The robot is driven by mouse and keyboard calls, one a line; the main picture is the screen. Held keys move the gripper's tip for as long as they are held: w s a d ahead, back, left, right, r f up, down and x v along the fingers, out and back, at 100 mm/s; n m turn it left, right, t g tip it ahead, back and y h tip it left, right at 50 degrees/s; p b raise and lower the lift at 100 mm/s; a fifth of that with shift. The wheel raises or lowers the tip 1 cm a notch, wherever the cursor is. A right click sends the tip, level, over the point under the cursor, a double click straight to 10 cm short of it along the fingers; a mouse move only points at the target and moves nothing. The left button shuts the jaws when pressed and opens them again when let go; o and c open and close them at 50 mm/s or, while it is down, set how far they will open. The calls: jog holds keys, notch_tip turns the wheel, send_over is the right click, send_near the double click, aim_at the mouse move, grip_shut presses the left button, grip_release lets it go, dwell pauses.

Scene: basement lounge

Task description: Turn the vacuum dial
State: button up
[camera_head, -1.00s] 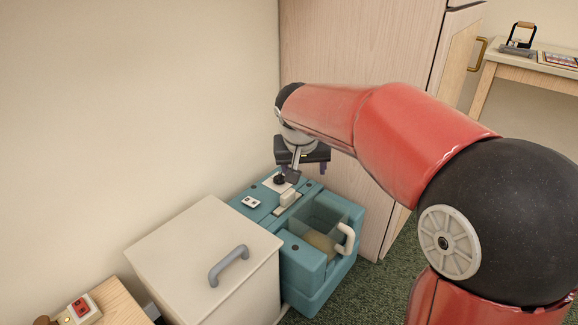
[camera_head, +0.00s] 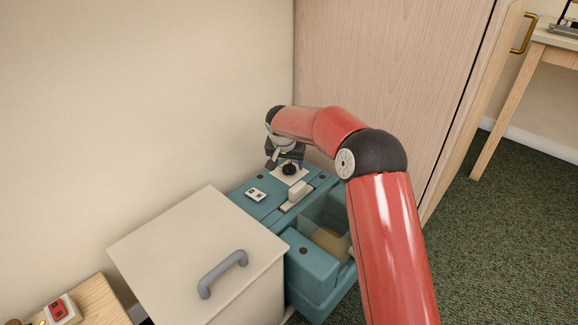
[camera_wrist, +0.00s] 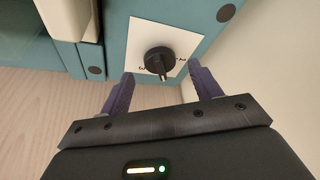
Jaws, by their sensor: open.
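The vacuum (camera_head: 270,210) is a teal box-shaped machine on the floor against the wall. Its dial (camera_wrist: 159,61) is a round black knob with a pointer, set on a white plate (camera_wrist: 176,39) with number marks. In the head view the dial (camera_head: 289,169) sits on the vacuum's top, near the back. My gripper (camera_wrist: 162,84) is open, its two purple fingers apart. In the wrist view the fingertips lie on either side of the dial's lower edge, with the dial between and just beyond them. I cannot tell whether they touch it.
A white cabinet with a grey handle (camera_head: 222,274) stands left of the vacuum. A tall wooden cupboard (camera_head: 385,80) stands close behind it. The vacuum top also carries a white switch plate (camera_head: 255,195) and a cream latch (camera_head: 297,195). Green carpet (camera_head: 500,240) is clear at right.

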aim_at(289, 168)
jog(key=shift+x, duration=1.2)
jog(key=c, duration=1)
jog(key=shift+o, duration=0.2)
